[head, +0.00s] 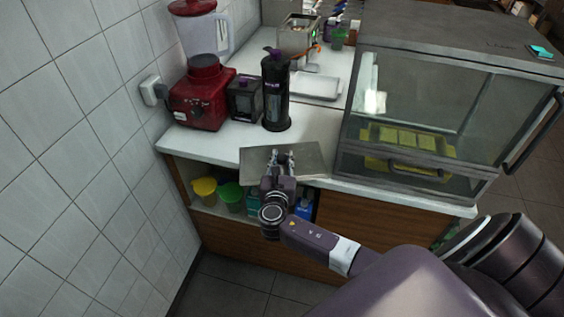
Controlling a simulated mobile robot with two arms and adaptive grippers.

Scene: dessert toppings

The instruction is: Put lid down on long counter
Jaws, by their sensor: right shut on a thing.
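The lid is a flat grey rectangular plate (308,158) at the front edge of the white long counter (212,142). It lies level, partly over the counter top and partly past the front edge. I cannot tell whether it touches the counter or is just above it. My right gripper (281,160) comes in from below and is shut on the lid near its middle. The gripper and wrist hide part of the lid. My left gripper is not in view.
A red blender (203,95), a small dark box (245,97) and a black dispenser (276,92) stand behind the lid. A glass display case (430,110) stands to the right. Coloured tubs (204,187) sit on the shelf below. A tiled wall is at left.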

